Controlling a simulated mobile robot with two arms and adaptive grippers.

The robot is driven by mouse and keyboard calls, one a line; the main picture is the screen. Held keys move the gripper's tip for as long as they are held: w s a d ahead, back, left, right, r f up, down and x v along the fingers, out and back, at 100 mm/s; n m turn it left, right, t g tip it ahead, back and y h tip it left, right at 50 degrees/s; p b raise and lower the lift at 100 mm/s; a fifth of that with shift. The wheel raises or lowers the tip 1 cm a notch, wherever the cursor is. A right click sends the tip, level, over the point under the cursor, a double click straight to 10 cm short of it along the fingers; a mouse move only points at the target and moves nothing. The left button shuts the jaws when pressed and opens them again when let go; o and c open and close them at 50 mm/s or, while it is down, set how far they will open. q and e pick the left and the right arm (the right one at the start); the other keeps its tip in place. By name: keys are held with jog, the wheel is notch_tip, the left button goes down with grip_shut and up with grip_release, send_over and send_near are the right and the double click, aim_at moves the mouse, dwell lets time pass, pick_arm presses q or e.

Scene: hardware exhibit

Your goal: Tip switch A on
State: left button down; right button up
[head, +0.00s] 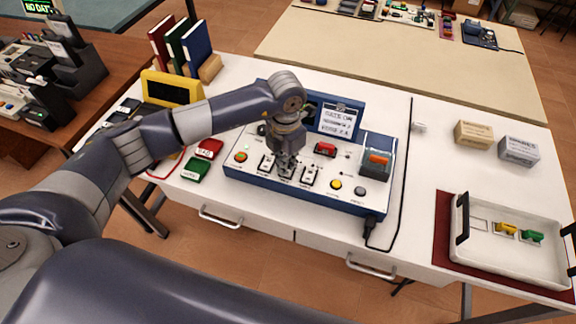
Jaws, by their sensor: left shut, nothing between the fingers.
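A blue-edged control box (238,177) with a white top panel stands in the middle of the white table. Small toggle switches on white plates sit in a row on its front part. The left one (266,165) and the right one (309,176) show; the middle one is mostly hidden by my gripper. The labels are too small to tell which switch is A. My left gripper (286,168) is shut and empty, pointing down over the middle of the switch row. I cannot tell whether it touches a switch. My right gripper is not in view.
The box also carries a raised screen (338,121), a red switch (325,149), a yellow button (336,184) and an orange rocker (378,158). Red (209,148) and green (195,169) blocks lie at its left. A white tray (500,262) stands at right. A black cable (403,175) runs beside the box.

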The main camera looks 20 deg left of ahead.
pick_arm(q)
jog(key=shift+r+p, duration=1.35)
jog(key=shift+r, duration=1.45)
